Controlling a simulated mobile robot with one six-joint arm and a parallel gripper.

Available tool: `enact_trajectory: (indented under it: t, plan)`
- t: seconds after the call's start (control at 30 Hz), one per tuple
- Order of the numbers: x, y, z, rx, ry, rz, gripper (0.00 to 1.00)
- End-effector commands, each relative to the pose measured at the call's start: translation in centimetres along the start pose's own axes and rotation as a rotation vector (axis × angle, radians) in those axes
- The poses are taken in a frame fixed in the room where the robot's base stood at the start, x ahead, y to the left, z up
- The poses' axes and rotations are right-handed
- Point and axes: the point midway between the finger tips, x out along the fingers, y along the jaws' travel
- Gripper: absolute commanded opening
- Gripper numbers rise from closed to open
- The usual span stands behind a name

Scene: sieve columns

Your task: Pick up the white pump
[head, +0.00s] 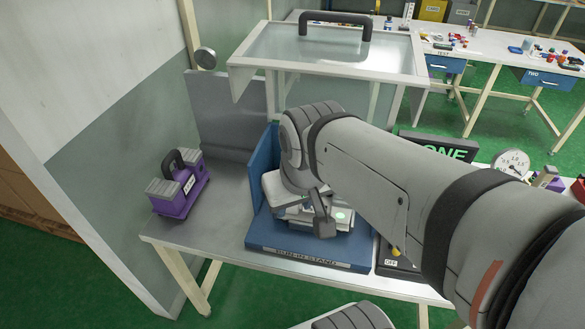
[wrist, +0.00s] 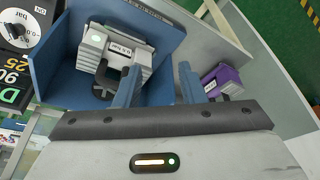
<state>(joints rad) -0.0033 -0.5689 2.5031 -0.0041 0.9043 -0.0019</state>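The white pump (head: 345,217) sits in the blue run-in stand (head: 262,246), partly hidden behind my arm in the head view. In the wrist view the white pump (wrist: 140,55) shows its pale body, a label, a small green light and a dark handle. My gripper (head: 322,222) is above the stand, close to the pump. In the wrist view my gripper (wrist: 158,78) has its two blue fingers apart. The left finger overlaps the pump's handle area and the right finger is off to the pump's right. Contact cannot be told.
A purple pump (head: 180,186) with a dark handle stands left on the grey bench (head: 215,228). A clear cover with a black handle (head: 336,25) rises behind the stand. A black panel and a round gauge (head: 513,164) are on the right. Tables stand farther back.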

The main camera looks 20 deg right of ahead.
Motion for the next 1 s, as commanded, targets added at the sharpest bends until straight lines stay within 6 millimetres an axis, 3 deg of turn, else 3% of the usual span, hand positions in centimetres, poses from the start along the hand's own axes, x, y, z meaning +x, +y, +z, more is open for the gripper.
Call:
enact_trajectory:
  t: [0.17,0.27,0.37,0.6,0.8,1.0]
  plan:
    - [0.3,0.3,-0.6,0.019,-0.003,0.007,0.49]
    - [1.2,1.6,-2.1,0.077,-0.009,0.027,0.57]
    - [3.0,3.5,-4.6,0.164,-0.016,0.058,0.65]
    - [9.4,9.0,-10.6,0.402,-0.017,0.133,0.85]
    - [14.0,12.6,-13.1,0.533,-0.010,0.166,1.00]
    - [16.0,13.9,-13.8,0.579,-0.007,0.176,1.00]
